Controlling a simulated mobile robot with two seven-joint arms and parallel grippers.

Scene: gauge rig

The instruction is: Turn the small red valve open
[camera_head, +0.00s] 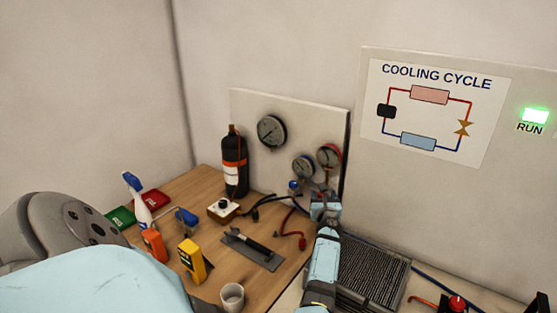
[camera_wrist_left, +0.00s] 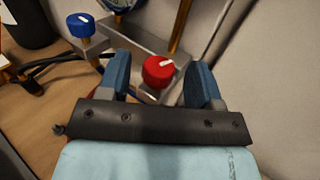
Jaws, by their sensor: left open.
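The small red valve (camera_wrist_left: 158,72) is a round red knob with a white pointer line, on a grey manifold block. In the left wrist view it sits between the two blue fingers of my left gripper (camera_wrist_left: 160,64), with a gap on each side. The fingers are open and do not appear to touch it. A blue knob (camera_wrist_left: 81,25) stands to its left on the same manifold. In the head view my left gripper (camera_head: 325,196) is at the manifold below the red-rimmed gauge (camera_head: 329,156) and hides most of the red knob. My right gripper is not in view.
A second gauge (camera_head: 303,167) is beside the red-rimmed one, and hoses lie on the wooden table (camera_head: 215,270). A black bottle (camera_head: 235,160) stands left. A ribbed dark unit (camera_head: 372,272) and another red knob (camera_head: 457,303) are to the right.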

